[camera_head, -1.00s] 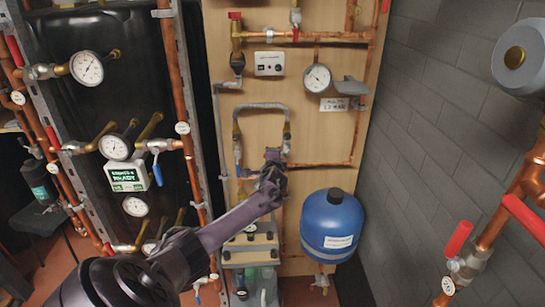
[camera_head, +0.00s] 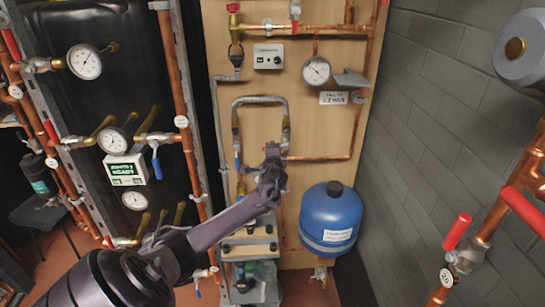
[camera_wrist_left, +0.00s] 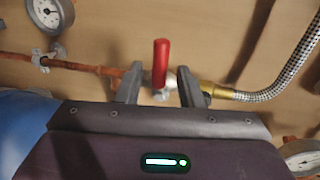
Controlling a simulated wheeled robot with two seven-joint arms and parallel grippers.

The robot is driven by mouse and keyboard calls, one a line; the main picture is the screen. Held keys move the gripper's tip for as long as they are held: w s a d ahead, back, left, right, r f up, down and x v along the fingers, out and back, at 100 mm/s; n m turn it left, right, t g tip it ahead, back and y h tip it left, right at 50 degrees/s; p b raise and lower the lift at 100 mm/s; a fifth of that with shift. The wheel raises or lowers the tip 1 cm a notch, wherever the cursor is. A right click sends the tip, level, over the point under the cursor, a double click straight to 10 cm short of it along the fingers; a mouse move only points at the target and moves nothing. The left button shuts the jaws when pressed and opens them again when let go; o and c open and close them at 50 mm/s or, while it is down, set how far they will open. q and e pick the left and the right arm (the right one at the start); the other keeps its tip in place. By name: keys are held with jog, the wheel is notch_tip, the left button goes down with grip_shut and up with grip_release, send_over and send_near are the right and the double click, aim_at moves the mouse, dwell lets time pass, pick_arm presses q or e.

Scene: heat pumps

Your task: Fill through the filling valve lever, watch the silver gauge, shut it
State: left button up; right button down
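My left gripper (camera_head: 272,150) reaches up to the wooden board, just left of a copper pipe and below the braided hose loop. In the left wrist view its two fingers (camera_wrist_left: 158,90) are open, one on each side of a valve with a red lever (camera_wrist_left: 160,62). The lever stands upright in that picture between the fingers, with no clear grip on it. In the head view the gripper hides this valve. A silver round gauge (camera_head: 317,70) hangs on the board above right; its needle is too small to read exactly. My right gripper is out of view.
A white label (camera_head: 333,98) sits under the gauge. A blue tank (camera_head: 331,220) stands right of my forearm. A braided hose (camera_head: 260,100) loops above the gripper. Pipes with gauges and a white display box (camera_head: 125,169) are at left; a grey block wall (camera_head: 430,130) is at right.

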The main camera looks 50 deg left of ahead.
pick_arm(q)
jog(key=shift+b+v, duration=0.35)
jog(key=shift+v, duration=2.3)
